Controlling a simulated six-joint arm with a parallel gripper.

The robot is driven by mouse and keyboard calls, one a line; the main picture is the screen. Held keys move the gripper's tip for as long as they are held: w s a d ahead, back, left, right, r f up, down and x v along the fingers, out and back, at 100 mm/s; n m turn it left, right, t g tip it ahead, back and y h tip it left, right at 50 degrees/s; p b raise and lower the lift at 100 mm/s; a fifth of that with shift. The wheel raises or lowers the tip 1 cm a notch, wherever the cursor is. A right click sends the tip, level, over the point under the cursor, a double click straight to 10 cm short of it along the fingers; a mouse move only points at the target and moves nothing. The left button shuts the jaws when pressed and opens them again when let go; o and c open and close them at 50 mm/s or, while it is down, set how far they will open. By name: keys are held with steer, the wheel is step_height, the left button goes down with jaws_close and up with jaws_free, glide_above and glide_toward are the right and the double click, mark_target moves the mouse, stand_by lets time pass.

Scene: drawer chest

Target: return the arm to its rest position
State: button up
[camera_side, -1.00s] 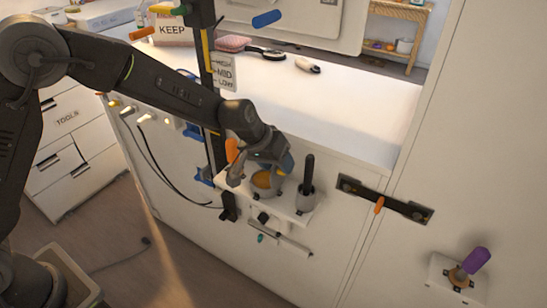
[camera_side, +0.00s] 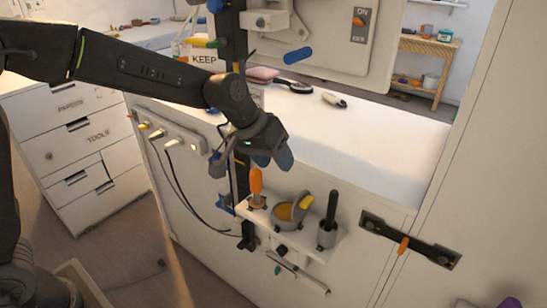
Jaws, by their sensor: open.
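My gripper (camera_side: 250,165) hangs in front of the white cabinet, above the small shelf (camera_side: 318,248) and apart from the things on it. Its jaws are open, and I see nothing held between them. On the shelf stand an orange-handled tool (camera_side: 256,184), a grey cup (camera_side: 287,222) with orange contents and a yellow piece at its rim, and a dark-handled tool (camera_side: 331,208) in a grey holder. My arm reaches in from the left.
A dark upright post (camera_side: 232,50) with coloured levers stands close behind my gripper. A power strip (camera_side: 170,130) with cables is on the cabinet's left. The white worktop (camera_side: 370,140) holds a brush (camera_side: 293,86). A drawer chest (camera_side: 85,140) stands at left.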

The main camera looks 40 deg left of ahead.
steer(key=shift+r, duration=0.1)
steer(key=s+a+r+y, duration=0.1)
steer(key=s+a, duration=0.3)
steer(key=s, duration=0.4)
steer(key=s+a+r+y, duration=0.1)
steer(key=s+a, duration=0.3)
steer(key=s, duration=0.4)
steer(key=s+a+r+t+y, duration=0.1)
steer(key=s+a, duration=0.3)
steer(key=s, duration=0.5)
steer(key=shift+r+m, duration=0.3)
steer(key=shift+r, duration=0.35)
